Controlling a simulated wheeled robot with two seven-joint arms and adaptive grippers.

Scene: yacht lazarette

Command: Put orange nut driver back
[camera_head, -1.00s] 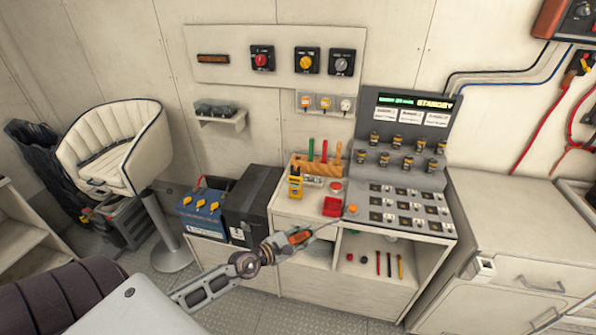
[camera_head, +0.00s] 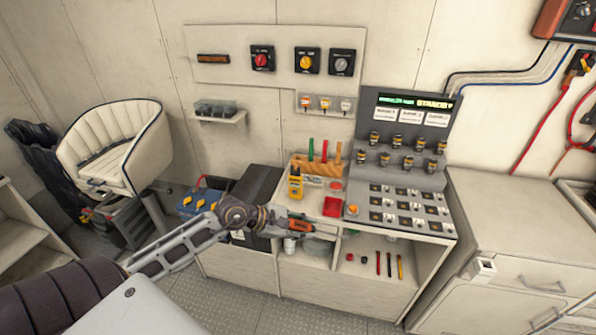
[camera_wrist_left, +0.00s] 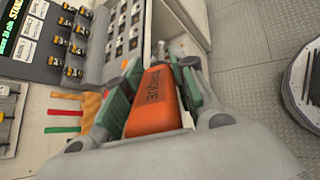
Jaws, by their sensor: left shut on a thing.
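My left gripper (camera_head: 302,227) is shut on an orange nut driver (camera_wrist_left: 153,103), held in front of the workbench's front edge. Its orange handle carries dark lettering and sits between the green-padded fingers in the left wrist view. In the head view its thin shaft points right; the tip is hard to make out. A wooden rack (camera_head: 318,167) stands at the back left of the bench top, with green, red and yellow-brown handles upright in it. The rack also shows at the left of the left wrist view (camera_wrist_left: 90,103). My right gripper is not in view.
A yellow meter (camera_head: 295,186) and a red tray (camera_head: 332,207) are on the bench top near the rack. A console (camera_head: 405,160) with a lit screen stands to the right. Several small tools lie on the open shelf below. A blue battery (camera_head: 192,203) and a black box stand left.

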